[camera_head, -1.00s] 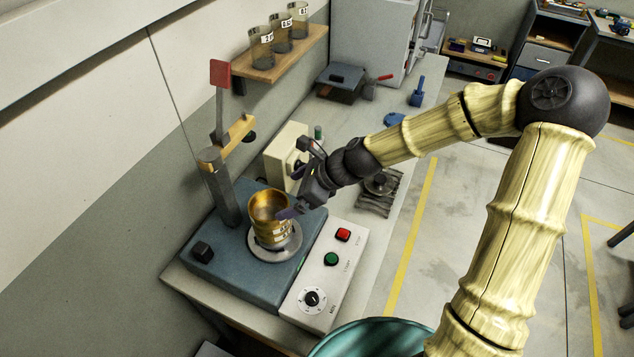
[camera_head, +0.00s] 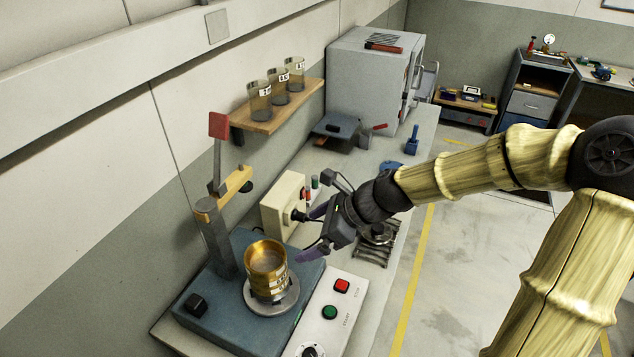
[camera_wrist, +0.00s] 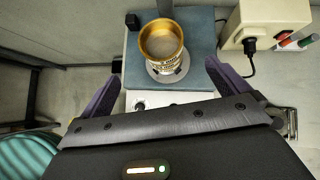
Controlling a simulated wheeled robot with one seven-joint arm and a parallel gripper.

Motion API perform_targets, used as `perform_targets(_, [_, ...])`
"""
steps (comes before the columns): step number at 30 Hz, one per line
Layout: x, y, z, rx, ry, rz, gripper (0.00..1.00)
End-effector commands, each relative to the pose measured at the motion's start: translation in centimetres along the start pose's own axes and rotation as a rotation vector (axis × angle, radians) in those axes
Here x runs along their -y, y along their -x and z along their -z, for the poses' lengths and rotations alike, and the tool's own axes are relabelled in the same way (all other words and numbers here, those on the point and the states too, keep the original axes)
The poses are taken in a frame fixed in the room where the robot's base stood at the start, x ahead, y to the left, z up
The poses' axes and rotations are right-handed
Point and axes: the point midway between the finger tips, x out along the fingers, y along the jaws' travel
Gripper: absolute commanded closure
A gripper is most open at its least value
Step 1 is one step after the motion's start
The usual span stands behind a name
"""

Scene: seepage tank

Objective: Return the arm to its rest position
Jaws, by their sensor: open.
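My gripper (camera_head: 312,233) is in the middle of the head view, at the end of my bent arm. Its two purple-grey fingers are spread apart with nothing between them. It is to the right of and above a brass sieve stack (camera_head: 266,272), apart from it. The stack stands upright on the round plate of a blue shaker base (camera_head: 222,310). The wrist view also shows the brass stack (camera_wrist: 162,48) ahead, between and beyond the spread fingers.
A control panel (camera_head: 336,314) with red and green buttons adjoins the base. A cream box (camera_head: 284,204) with a plug stands just behind my gripper. A shelf (camera_head: 278,108) holds glass jars. A grey oven (camera_head: 372,78) stands farther back. The floor at right is open.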

Motion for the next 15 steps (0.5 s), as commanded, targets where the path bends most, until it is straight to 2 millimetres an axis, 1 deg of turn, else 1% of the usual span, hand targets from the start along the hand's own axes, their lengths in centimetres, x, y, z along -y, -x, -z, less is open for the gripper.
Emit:
perform_targets(5, [-0.2,-0.2,0.5,-0.018,0.027,-0.002,0.00])
perform_targets(8, [-0.7,-0.7,1.8,-0.074,0.116,-0.009,0.00])
perform_targets(11, [-1.5,-1.2,4.2,-0.169,0.276,-0.027,0.00])
perform_targets(12, [-1.9,-1.2,5.3,-0.213,0.355,-0.040,0.00])
perform_targets(15, [-2.7,-0.7,8.1,-0.324,0.564,-0.079,0.00])
